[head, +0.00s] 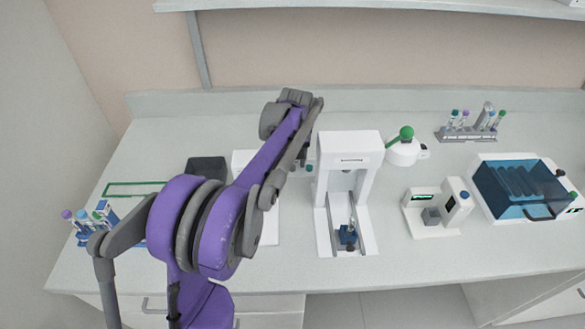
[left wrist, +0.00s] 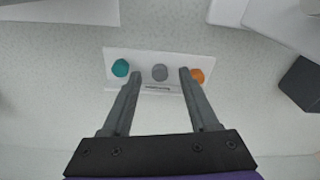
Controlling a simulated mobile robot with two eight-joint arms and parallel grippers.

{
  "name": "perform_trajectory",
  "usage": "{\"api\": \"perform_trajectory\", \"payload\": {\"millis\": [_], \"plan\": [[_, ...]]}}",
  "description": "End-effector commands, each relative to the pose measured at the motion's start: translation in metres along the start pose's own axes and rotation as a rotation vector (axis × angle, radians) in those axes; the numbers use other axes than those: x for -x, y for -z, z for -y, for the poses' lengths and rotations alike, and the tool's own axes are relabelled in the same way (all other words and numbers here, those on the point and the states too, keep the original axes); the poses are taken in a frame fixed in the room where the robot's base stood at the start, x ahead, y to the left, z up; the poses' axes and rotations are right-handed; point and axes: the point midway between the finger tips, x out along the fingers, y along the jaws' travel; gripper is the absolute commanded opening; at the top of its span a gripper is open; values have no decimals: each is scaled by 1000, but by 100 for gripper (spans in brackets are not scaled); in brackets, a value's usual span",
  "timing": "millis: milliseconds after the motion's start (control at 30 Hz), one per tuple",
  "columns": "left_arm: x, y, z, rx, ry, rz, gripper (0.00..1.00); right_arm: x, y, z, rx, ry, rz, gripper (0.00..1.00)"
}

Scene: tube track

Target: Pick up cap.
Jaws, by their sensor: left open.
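Three caps sit in a row on a small white holder (left wrist: 150,57) in the left wrist view: a teal cap (left wrist: 121,67) at left, a grey cap (left wrist: 160,72) in the middle and an orange cap (left wrist: 197,76) at right. My left gripper (left wrist: 160,74) is open and empty. Its fingers point toward the row, with the grey cap showing between the fingertips. I cannot tell how far above the caps they are. In the head view, my left arm hides most of the holder; the teal cap (head: 309,168) shows beside the gripper. My right gripper is not in view.
A white press-like device (head: 348,160) stands just right of my left gripper. A dark box (head: 206,168) stands behind my arm. A tube rack (head: 470,132) is at back right, near a blue-lidded machine (head: 525,190). Another tube rack (head: 84,236) is at far left.

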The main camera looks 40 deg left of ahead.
Motion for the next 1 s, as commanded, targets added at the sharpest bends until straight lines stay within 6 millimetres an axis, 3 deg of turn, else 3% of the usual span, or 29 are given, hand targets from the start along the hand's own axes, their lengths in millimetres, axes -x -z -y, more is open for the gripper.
{"api": "perform_trajectory", "payload": {"millis": [300, 633, 1000], "plan": [[-7, 0, 0, 0, 0, 0, 60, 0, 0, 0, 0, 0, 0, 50], [-7, 0, 0, 0, 0, 0, 1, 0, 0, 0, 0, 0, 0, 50], [-3, 0, 0, 0, 0, 0, 0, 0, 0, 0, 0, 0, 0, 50]]}}
